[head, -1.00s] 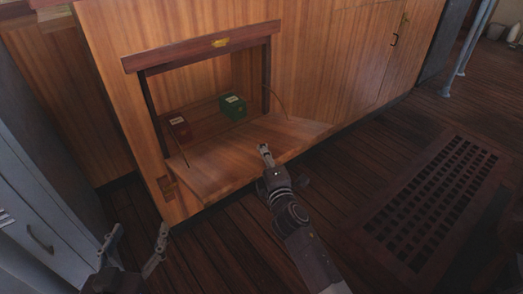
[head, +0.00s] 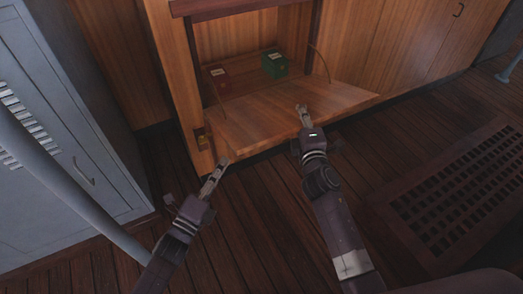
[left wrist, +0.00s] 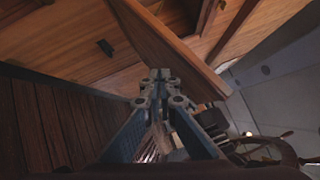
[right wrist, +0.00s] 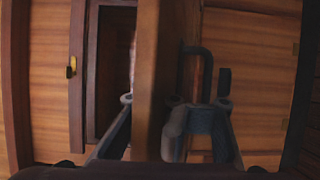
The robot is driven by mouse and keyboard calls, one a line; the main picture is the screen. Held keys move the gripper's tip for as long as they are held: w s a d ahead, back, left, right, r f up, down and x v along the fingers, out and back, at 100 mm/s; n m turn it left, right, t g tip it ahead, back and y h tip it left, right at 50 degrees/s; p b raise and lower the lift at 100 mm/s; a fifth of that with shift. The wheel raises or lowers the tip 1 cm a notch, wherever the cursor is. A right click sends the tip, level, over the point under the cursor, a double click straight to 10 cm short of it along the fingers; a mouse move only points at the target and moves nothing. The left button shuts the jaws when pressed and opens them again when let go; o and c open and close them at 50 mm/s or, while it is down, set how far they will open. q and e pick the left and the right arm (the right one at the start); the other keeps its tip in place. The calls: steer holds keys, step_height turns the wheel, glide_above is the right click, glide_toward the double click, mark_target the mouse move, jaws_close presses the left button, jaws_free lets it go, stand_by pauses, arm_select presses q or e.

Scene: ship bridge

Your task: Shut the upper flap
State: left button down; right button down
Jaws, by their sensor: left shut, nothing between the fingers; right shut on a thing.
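The wooden flap (head: 290,112) is folded down and open, sticking out roughly level from the cabinet opening. My right gripper (head: 301,109) is at the flap's front edge. In the right wrist view, the board's edge (right wrist: 151,75) runs upright between its two fingers, and it is shut on the flap. My left gripper (head: 222,165) is shut and empty, at the flap's front left corner. In the left wrist view its closed fingertips (left wrist: 160,76) are in front of the board (left wrist: 170,45); I cannot tell whether they touch it.
Inside the opening stand a green box (head: 274,65) and a red box (head: 218,76). A dark trim board (head: 225,7) crosses above. A grey locker (head: 75,150) stands at the left. A floor grating (head: 455,195) lies at the right. The planks in front are clear.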

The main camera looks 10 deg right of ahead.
steer(key=shift+d+r, duration=0.2)
steer(key=shift+d, duration=0.1)
arm_select(q)
steer(key=s+d+m+g+h, duration=0.3)
steer(key=s+m+g+h, duration=0.4)
steer(key=m, duration=1)
steer(key=w+d+r, duration=0.5)
steer(key=w+d, duration=0.1)
steer(key=d, duration=0.2)
steer(key=shift+w+r+n+g+h, duration=0.2)
steer(key=shift+n+g+h, duration=0.1)
